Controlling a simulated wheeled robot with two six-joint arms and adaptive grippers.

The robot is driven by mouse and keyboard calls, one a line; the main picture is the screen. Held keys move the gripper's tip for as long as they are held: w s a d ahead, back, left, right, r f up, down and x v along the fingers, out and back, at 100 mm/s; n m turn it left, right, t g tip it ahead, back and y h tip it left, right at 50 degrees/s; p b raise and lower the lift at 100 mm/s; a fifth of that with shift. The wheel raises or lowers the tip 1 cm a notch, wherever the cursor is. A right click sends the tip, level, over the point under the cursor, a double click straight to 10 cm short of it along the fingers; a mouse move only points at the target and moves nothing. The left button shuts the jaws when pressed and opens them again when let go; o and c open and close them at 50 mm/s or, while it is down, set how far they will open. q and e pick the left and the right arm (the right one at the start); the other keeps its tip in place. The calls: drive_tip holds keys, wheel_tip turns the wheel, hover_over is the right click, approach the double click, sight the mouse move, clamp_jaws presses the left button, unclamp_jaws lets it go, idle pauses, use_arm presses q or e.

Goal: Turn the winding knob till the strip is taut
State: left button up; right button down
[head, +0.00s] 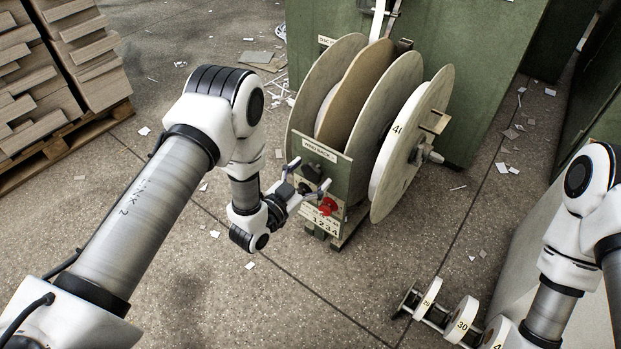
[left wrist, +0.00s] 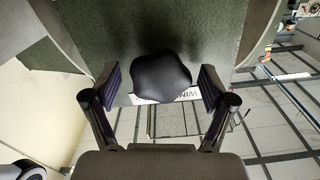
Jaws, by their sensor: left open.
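The black winding knob (left wrist: 160,77) is a lobed knob on the green panel (head: 338,170) of the reel stand, near a label of which "WIN" is readable in the left wrist view. My left gripper (head: 311,174) is at the panel with its fingers open. In the left wrist view (left wrist: 160,90) one finger is on each side of the knob, with a gap on both sides. A white strip (head: 378,18) runs down from the top toward the reels; its lower course is hidden behind the discs. My right gripper is out of the picture.
Large reel discs (head: 400,140) stand just behind the panel. A red knob (head: 328,206) sits low on the panel, close to my left gripper. A green cabinet (head: 480,80) is behind. Small numbered reels (head: 462,322) lie at front right; stacked boards (head: 30,90) stand left.

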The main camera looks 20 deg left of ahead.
use_arm(q)
drive_tip(key=shift+w, duration=0.1)
drive_tip(key=c, duration=1.2)
drive_tip(key=shift+r+m+p, duration=0.2)
drive_tip(key=shift+m+p, duration=0.2)
drive_tip(key=shift+p, duration=0.1)
drive_tip(key=shift+m, duration=0.3)
drive_tip(key=shift+f, duration=0.15)
drive_tip(key=o, duration=1.2)
